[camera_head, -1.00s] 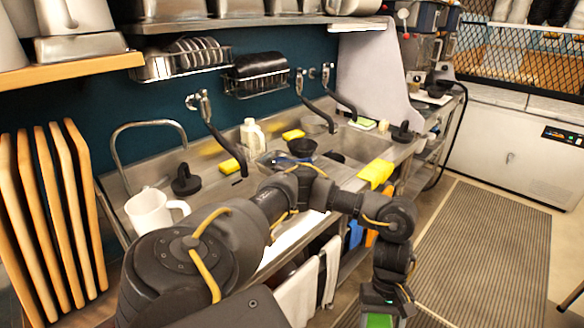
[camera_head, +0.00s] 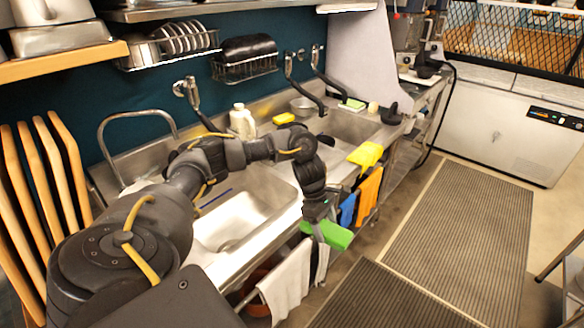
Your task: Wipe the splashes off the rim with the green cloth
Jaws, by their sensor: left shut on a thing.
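My left gripper (camera_head: 318,212) points down just in front of the sink unit, near its front edge. It is shut on the green cloth (camera_head: 337,236), which sticks out below and to the right of the fingers. The near sink basin (camera_head: 238,208) lies to the left of the gripper, and its front rim (camera_head: 262,238) is bare metal in bright light. I cannot make out separate splashes on the rim. I cannot tell whether the cloth touches the edge. My left arm hides the back left part of the basin. My right gripper is not in view.
A yellow cloth (camera_head: 366,154) lies on the front edge, with an orange cloth (camera_head: 368,192) and a blue cloth (camera_head: 348,209) hanging below. A white towel (camera_head: 288,285) hangs in front. A white bottle (camera_head: 242,121) and a metal bowl (camera_head: 303,106) stand behind the basins.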

